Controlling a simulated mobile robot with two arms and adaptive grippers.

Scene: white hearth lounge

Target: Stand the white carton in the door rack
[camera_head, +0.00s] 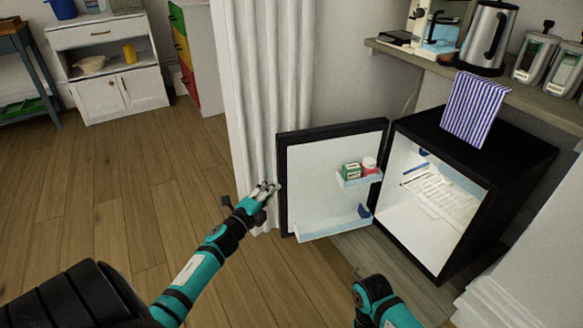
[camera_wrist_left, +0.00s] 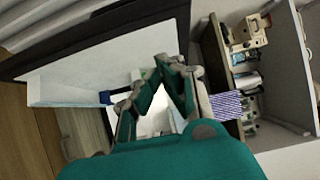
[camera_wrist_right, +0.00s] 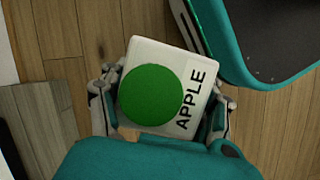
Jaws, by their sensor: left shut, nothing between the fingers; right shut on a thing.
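The white carton (camera_wrist_right: 187,62) has a green disc and the word APPLE, and shows in the right wrist view. My right gripper (camera_wrist_right: 163,100) is shut on it, one finger at each side. In the head view only part of my right arm shows at the bottom, and the carton is hidden. The door rack (camera_head: 335,228) is the pale blue lower shelf on the inside of the open fridge door (camera_head: 310,175). It also shows in the left wrist view (camera_wrist_left: 65,92). My left gripper (camera_head: 268,188) is shut and empty beside the door's free edge.
A smaller upper door shelf (camera_head: 360,179) holds a green box (camera_head: 351,171) and a red-and-white jar (camera_head: 369,165). The black mini fridge (camera_head: 480,150) stands open at right, a striped towel (camera_head: 476,108) on top. A white curtain (camera_head: 262,90) hangs behind the door. Floor at left is clear.

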